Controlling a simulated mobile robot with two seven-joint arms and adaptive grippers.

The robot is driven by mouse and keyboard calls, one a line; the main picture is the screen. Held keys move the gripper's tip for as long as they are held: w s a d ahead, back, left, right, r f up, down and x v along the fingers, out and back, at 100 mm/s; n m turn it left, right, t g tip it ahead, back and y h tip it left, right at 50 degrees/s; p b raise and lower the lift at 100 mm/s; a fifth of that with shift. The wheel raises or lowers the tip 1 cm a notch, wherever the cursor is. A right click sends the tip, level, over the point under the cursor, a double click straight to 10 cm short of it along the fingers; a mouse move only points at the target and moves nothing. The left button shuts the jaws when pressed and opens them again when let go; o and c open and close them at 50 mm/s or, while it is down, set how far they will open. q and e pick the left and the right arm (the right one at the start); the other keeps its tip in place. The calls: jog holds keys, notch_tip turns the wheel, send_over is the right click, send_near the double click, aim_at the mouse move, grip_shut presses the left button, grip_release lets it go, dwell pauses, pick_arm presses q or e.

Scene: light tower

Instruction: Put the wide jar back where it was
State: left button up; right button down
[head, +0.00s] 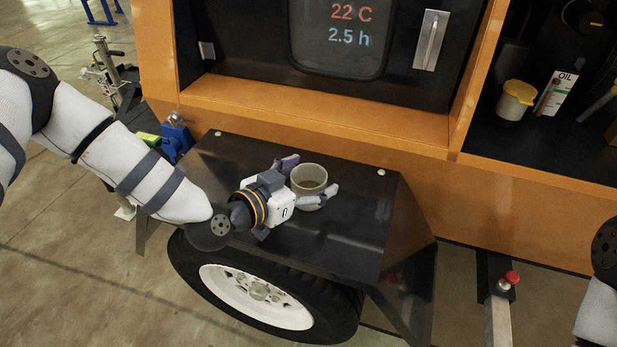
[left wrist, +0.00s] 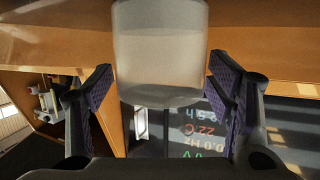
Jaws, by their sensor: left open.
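The wide jar (head: 309,174), pale and open-topped, stands upright on the black fender (head: 350,235) above the wheel. My left gripper (head: 306,179) reaches in from the left, with one finger behind the jar and the other in front of it. In the left wrist view the jar (left wrist: 160,60) lies between and beyond the tips of the left gripper (left wrist: 165,85). Its fingers are open, with a gap showing on both sides of the jar. My right gripper is out of view; only part of that arm shows at the right edge.
An orange frame with a dark display panel (head: 336,40) rises behind the fender. The right compartment holds a yellow-lidded container (head: 514,101) and an oil carton (head: 556,93). A blue part (head: 177,138) sits left of the fender. The fender right of the jar is clear.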

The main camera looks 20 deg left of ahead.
pick_arm(q)
jog(key=p+v, duration=0.1)
jog(key=v, duration=0.5)
jog(key=p+v, duration=0.1)
jog(key=v, duration=0.5)
jog(key=shift+r, duration=0.25)
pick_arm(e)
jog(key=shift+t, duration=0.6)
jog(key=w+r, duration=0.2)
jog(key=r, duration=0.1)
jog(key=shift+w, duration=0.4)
pick_arm(q)
jog(key=shift+f, duration=0.1)
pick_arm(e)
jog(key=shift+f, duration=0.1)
